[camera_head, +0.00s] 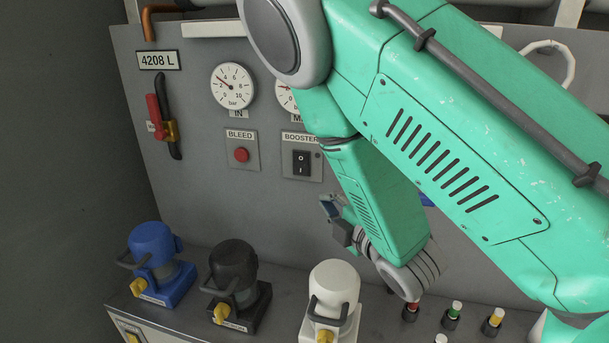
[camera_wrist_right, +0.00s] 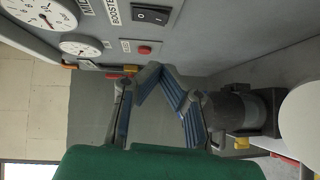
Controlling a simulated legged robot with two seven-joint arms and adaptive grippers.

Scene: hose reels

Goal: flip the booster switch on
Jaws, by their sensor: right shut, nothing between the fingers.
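The booster switch (camera_head: 301,162) is a black rocker with white marks on a grey plate labelled BOOSTER, upright on the grey panel. It also shows at the top of the right wrist view (camera_wrist_right: 151,15). Which side of the rocker is pressed I cannot tell. My right gripper (camera_head: 331,207) is below and right of the switch in the head view, mostly hidden behind my green arm. In the right wrist view its blue-padded fingers (camera_wrist_right: 163,72) come together at the tips, empty and apart from the switch. My left gripper is not in view.
A red BLEED button (camera_head: 241,155) sits left of the switch. Gauges (camera_head: 233,86) are above, and a red-handled lever (camera_head: 154,108) is at far left. Blue (camera_head: 154,262), black (camera_head: 235,283) and white (camera_head: 334,290) capped fittings stand on the ledge below.

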